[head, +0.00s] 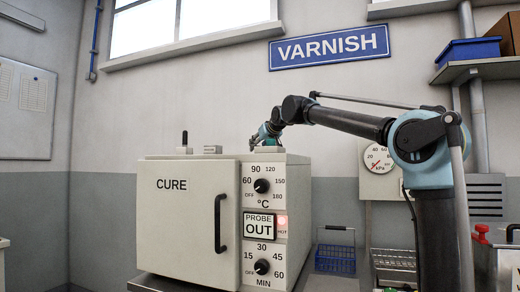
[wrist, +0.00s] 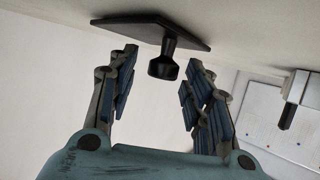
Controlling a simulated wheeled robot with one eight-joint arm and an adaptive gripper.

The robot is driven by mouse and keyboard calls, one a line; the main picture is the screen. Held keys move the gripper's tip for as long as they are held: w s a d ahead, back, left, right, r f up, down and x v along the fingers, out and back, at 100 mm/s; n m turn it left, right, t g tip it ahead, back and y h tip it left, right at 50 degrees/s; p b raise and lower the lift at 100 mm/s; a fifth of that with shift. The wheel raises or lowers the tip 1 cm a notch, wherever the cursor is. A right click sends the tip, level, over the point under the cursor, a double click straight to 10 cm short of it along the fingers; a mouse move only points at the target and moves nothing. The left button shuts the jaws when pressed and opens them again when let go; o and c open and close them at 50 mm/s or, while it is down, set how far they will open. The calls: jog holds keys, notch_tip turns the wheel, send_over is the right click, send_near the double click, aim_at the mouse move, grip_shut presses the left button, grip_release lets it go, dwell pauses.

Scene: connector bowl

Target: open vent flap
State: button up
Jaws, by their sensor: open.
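A dark flat plate with a black knob, which looks like the vent flap (wrist: 130,21), lies against a pale surface at the top of the wrist view. Its knob (wrist: 163,67) points down in the picture, between the fingers of my gripper (wrist: 163,60). The fingers are spread, one to each side of the knob, with a gap on both sides. In the head view my gripper (head: 268,138) is low over the right part of the top of the CURE oven (head: 190,220). I cannot make out the flap there. The oven door is shut.
A black upright peg (head: 184,140) and a small grey block (head: 212,150) stand on the oven top, left of my gripper. A red light glows by the PROBE OUT sign (head: 259,226). A blue wire basket (head: 335,258) and a pressure gauge (head: 379,159) are right of the oven.

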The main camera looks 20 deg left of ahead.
grip_shut()
